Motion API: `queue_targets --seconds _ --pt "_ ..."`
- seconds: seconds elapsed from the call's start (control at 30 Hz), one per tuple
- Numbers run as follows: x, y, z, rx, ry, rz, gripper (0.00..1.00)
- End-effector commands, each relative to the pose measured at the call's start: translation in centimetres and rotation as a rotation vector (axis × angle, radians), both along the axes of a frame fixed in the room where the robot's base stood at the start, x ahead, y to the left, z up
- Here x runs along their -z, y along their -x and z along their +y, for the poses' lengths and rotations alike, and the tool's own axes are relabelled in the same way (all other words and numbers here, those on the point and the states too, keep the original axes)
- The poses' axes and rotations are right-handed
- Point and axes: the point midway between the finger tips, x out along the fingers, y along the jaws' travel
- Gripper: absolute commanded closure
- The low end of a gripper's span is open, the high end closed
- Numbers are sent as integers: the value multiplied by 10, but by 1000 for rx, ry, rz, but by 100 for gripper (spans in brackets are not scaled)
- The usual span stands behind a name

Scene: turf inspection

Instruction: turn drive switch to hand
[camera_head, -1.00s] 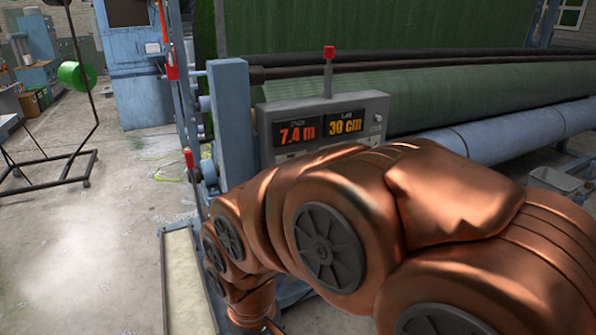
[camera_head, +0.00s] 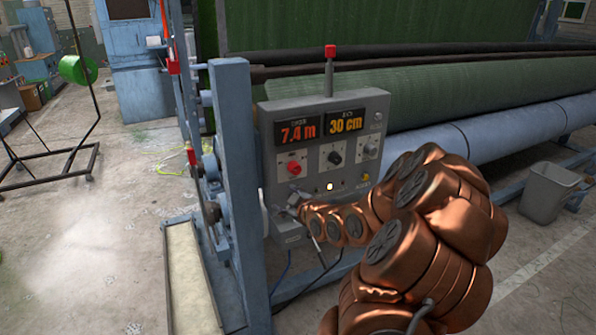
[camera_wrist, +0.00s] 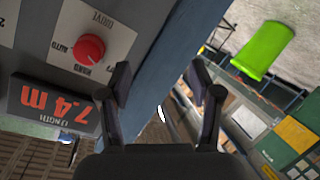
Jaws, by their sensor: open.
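The drive switch is a red knob (camera_head: 294,168) on a pale plate, at the lower left of the grey control box (camera_head: 380,104). In the wrist view the red knob (camera_wrist: 89,48) shows at upper left, on an upside-down plate lettered DRIVE, AUTO and HAND. Which label it points to is hard to tell. My gripper (camera_head: 295,203) is just below the knob in the head view, small and partly blurred into the box. In the wrist view my gripper (camera_wrist: 168,90) has its fingers wide apart, with nothing between them. The knob lies outside them, apart from the left finger.
A black knob (camera_head: 335,158) and a grey knob (camera_head: 370,150) sit right of the red one. A white button (camera_head: 330,187) is below. A blue post (camera_head: 238,150) stands close on the box's left. A red-topped lever (camera_head: 330,70) rises above the box.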

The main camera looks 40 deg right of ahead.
Motion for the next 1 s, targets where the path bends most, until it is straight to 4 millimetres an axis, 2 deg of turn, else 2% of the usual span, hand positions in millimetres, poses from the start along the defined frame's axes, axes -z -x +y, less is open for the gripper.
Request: queue_targets --seconds 0.03,0.2,0.4,0.57,1.0 --pt "-5 6 -18 24 20 -54 36" --pt "-25 22 -53 73 94 -198 36" --pt "-36 28 -67 95 131 -257 36" --pt "-38 18 -70 93 132 -258 36" --pt "-37 -26 -84 94 129 -254 36"
